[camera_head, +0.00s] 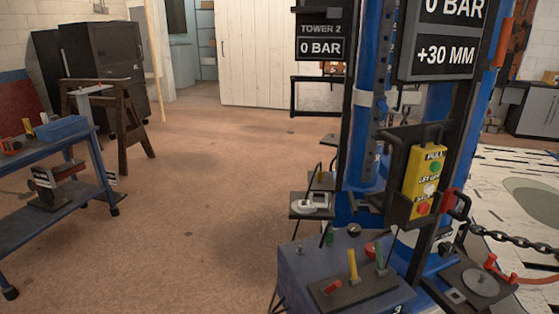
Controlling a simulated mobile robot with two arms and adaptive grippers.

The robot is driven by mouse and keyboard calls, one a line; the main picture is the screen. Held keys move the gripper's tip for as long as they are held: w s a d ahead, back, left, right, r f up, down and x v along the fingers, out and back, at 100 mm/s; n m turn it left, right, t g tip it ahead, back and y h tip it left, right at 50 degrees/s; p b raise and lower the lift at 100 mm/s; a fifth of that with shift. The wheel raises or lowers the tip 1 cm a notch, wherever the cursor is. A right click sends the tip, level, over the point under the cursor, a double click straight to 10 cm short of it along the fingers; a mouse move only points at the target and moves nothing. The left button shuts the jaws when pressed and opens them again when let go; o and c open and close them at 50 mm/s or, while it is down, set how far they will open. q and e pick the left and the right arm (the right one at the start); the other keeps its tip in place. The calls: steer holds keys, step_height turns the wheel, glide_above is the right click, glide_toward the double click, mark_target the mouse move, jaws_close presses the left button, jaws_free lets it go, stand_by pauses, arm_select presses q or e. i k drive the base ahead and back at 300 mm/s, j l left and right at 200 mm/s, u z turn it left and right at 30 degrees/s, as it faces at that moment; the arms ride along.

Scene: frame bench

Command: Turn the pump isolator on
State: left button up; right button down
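Neither of my grippers is in view. A blue-grey box (297,267) stands at the bottom centre, at the foot of the blue tower. On its top is a dark plate (345,293) with a red, a yellow and a green lever (352,265). Behind the plate are a small dark round part (354,230) and a small red part (370,249). I cannot tell which of these parts is the pump isolator, or its position. A yellow pendant (425,184) with green, white and red buttons hangs on the tower.
The blue tower (366,140) and its black frame block the right side. The "TOWER 2" display (321,47) reads 0 BAR; another display (444,54) reads +30 MM. A chain (510,239) hangs at right. A blue cart (60,215) stands at left. The brown floor between is clear.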

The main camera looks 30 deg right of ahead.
mark_target(369, 250)
steer(key=z, duration=2.05)
